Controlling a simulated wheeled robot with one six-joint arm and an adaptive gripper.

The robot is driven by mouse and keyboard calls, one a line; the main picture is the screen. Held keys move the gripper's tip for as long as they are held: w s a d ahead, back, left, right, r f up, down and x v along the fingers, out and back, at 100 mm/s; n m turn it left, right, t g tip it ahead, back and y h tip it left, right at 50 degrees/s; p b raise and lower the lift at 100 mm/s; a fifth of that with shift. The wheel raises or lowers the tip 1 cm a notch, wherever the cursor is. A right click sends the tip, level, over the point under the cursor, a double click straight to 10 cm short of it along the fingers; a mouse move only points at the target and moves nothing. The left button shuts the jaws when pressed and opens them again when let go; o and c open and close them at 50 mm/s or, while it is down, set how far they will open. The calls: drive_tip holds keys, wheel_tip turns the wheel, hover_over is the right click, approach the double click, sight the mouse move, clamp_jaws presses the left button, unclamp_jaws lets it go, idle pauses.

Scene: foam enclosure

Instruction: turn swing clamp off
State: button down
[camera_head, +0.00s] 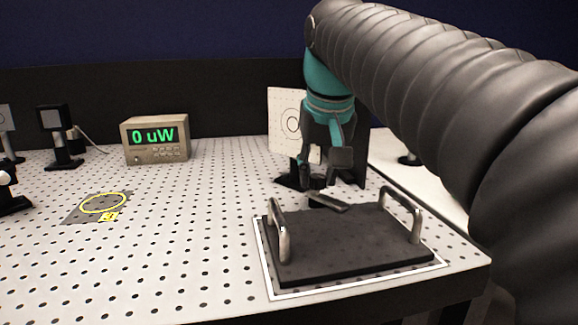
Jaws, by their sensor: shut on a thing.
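The swing clamp (329,203) stands at the back edge of a black foam slab, its dark lever arm slanting toward the front right. My gripper (322,180) comes down from above at the clamp's top and is shut on it. The gripper's fingers hide the upper part of the clamp, so the exact contact is hard to see. The black foam slab (345,250) lies flat on the perforated table inside a white outline. It has a metal handle on its left (279,230) and another on its right (402,214).
A power meter (155,139) reading "0 uW" stands at the back left. A white target board (285,122) stands behind my gripper. A yellow ring mark (103,203) lies on the perforated table (190,250). Dark optical mounts (55,140) stand far left. The table's middle is clear.

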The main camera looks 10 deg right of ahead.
drive_tip(key=n+y, duration=0.1)
drive_tip(key=n, duration=0.1)
drive_tip(key=n+y, duration=0.1)
drive_tip(key=n, duration=0.2)
drive_tip(key=shift+d+n+g, duration=0.2)
drive_tip(key=shift+n+g, duration=0.1)
drive_tip(key=n+y, duration=0.1)
drive_tip(key=n, duration=0.2)
drive_tip(key=n+g+y, duration=0.1)
drive_tip(key=n, duration=0.1)
drive_tip(key=shift+w+d+n, duration=0.1)
drive_tip(key=shift+n, duration=0.6)
drive_tip(key=c, duration=0.8)
unclamp_jaws()
